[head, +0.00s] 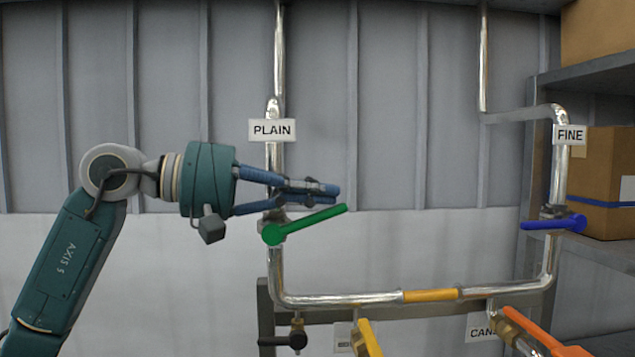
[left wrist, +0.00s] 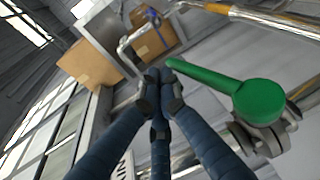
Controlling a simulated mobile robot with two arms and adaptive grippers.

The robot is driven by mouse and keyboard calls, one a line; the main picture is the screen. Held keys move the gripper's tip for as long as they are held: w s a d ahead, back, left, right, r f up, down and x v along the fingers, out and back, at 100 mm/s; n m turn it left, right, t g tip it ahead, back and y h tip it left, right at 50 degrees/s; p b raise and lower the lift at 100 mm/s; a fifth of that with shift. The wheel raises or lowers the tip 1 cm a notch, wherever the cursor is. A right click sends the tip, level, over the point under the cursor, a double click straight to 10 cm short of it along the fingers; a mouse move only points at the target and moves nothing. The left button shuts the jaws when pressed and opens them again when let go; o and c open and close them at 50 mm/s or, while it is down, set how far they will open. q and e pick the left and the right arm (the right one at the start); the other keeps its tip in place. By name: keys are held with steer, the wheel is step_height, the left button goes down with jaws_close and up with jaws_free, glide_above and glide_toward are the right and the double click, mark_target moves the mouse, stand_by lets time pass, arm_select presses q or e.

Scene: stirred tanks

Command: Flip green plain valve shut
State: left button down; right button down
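The green valve handle (head: 305,224) sits on the vertical pipe under the PLAIN label (head: 272,130). It slants up to the right from its round hub, across the pipe's line. In the left wrist view the green handle (left wrist: 215,83) has its hub at the right and its free end close to my fingertips. My left gripper (head: 330,191) is just above the handle, its fingers drawn together and pointing right. In the left wrist view the fingers of my left gripper (left wrist: 162,78) meet with nothing visible between them. Whether they touch the handle is unclear. My right gripper is out of view.
A blue handle (head: 553,223) is on the FINE pipe (head: 559,180) at right. A pipe with a yellow band (head: 430,295) joins both lines below. Black (head: 297,340), yellow (head: 370,338) and orange (head: 530,330) handles are lower down. Shelves with cardboard boxes (head: 600,180) stand right.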

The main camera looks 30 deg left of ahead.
mark_target(329, 212)
arm_select(q)
steer(key=shift+w+d+f+p, duration=0.25)
steer(key=shift+f+p, duration=0.1)
steer(key=shift+p, duration=0.1)
steer(key=shift+d+p, duration=0.1)
steer(key=shift+p, duration=0.25)
steer(key=shift+w+d+f+g+y+p, duration=0.1)
steer(key=shift+d+f+g+y+p, duration=0.4)
steer(key=shift+p, duration=0.55)
steer(key=shift+w+f+g+y+p, duration=0.1)
steer(key=shift+f+g+y+p, duration=0.3)
steer(key=shift+f+y+p, duration=0.3)
